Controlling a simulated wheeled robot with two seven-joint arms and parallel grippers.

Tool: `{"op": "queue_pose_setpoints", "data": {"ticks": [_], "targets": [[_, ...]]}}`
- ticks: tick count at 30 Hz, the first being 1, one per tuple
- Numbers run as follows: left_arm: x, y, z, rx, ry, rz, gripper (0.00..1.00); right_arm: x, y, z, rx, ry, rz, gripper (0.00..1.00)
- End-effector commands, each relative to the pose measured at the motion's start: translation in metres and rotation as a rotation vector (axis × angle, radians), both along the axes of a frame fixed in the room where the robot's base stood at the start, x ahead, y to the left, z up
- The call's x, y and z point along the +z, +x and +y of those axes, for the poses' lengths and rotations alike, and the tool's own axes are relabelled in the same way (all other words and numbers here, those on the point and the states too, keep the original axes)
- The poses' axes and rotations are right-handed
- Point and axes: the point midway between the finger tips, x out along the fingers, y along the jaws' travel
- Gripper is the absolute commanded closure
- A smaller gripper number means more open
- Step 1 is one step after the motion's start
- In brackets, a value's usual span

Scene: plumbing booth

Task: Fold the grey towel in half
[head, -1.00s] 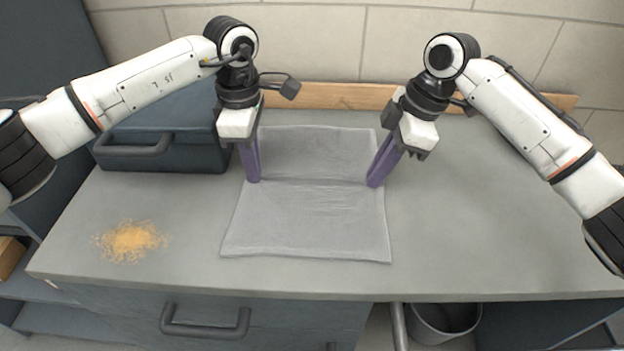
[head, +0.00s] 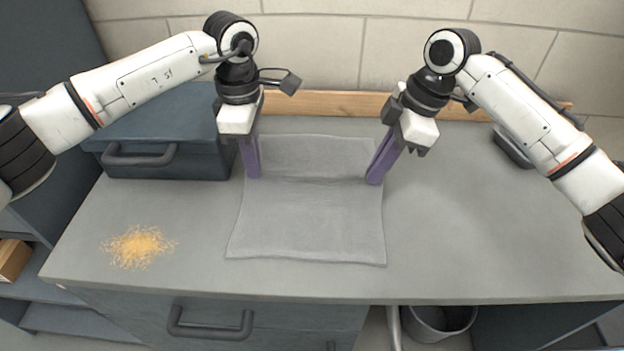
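The grey towel (head: 312,220) lies spread on the grey bench top, with a raised crease running across it between my two grippers. Its near part lies flat, and its far part reaches back toward the wooden strip. My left gripper (head: 254,177) has its purple fingers pointing down at the towel's left edge, at the crease. My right gripper (head: 374,182) has its purple fingers at the towel's right edge, at the other end of the crease. Both finger pairs look close together at the cloth, but the tips are too small to show whether cloth is pinched between them.
A dark toolbox (head: 165,135) stands at the back left, close to my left gripper. A pile of yellow-brown shavings (head: 138,246) lies front left. A dark object (head: 512,147) sits at the back right. The bench right of the towel is clear. A bin (head: 440,322) stands below.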

Motion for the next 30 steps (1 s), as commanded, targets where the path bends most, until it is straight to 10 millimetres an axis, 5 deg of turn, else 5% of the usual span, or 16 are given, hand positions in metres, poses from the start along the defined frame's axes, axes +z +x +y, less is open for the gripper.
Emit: {"op": "queue_pose_setpoints", "data": {"ticks": [17,23,30], "targets": [[0.016,0.0,0.0,0.001,0.0,-0.002,1.0,0.016,0.0,0.001,0.002,-0.016,-0.002,1.0],[0.048,0.001,0.0,0.001,-0.001,-0.005,1.0,0.049,0.001,0.009,0.006,-0.161,-0.009,1.0],[0.117,0.001,-0.001,0.001,-0.001,-0.006,1.0,0.116,0.001,0.012,-0.002,-0.301,-0.01,1.0]]}}
